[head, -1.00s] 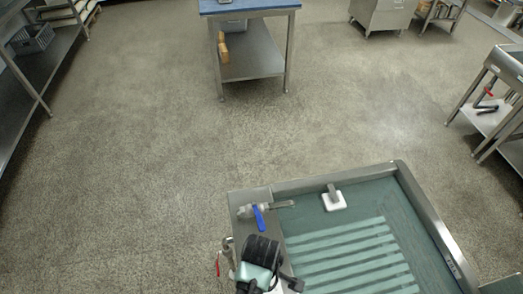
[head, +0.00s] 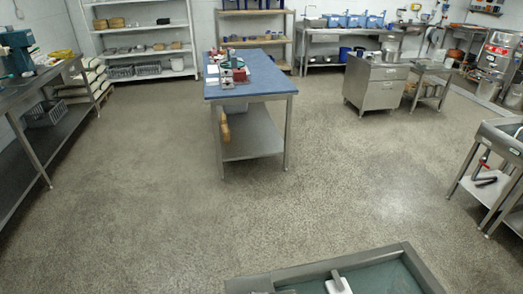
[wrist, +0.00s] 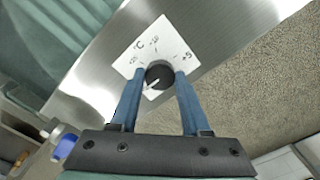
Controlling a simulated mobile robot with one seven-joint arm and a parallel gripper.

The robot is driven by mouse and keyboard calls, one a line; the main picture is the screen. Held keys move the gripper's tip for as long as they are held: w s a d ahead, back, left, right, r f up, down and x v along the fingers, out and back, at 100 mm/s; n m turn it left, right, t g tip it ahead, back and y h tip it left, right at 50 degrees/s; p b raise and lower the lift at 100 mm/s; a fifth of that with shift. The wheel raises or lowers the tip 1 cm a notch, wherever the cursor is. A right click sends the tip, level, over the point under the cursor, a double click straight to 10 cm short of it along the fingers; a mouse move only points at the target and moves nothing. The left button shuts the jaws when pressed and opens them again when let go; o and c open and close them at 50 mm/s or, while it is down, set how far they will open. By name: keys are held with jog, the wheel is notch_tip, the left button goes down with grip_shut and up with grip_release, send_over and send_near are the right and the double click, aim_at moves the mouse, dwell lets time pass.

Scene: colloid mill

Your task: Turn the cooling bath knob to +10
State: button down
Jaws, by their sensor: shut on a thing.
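In the wrist view, the black round cooling bath knob (wrist: 162,72) sits on a white dial plate (wrist: 150,45) on the bath's steel rim. My gripper (wrist: 160,77) has a blue finger on either side of the knob and is shut on it. A white pointer line on the knob points to the lower left in the picture. The plate's printed marks, including °C, are small and rotated, and I cannot read which value the pointer meets. In the head view, only the far rim of the cooling bath (head: 300,273) shows at the bottom; the knob and my gripper are out of that view.
A white block with a grey handle (head: 338,285) is in the bath. A blue-topped table (head: 250,85) stands ahead, with clear floor (head: 150,200) around it. A steel bench (head: 40,110) is at the left, a steel stand (head: 490,170) at the right.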

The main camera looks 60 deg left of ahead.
jog(key=shift+r, duration=0.1)
jog(key=m+p, duration=0.3)
jog(key=m, duration=0.2)
jog(key=shift+r, duration=0.1)
jog(key=m+p, duration=0.3)
jog(key=m, duration=0.3)
jog(key=m+p, duration=0.1)
jog(key=m, duration=0.5)
jog(key=shift+m+p, duration=0.35)
jog(key=shift+m, duration=0.05)
jog(key=m, duration=0.5)
jog(key=shift+m+p, duration=0.3)
jog(key=shift+c, duration=1.8)
grip_release()
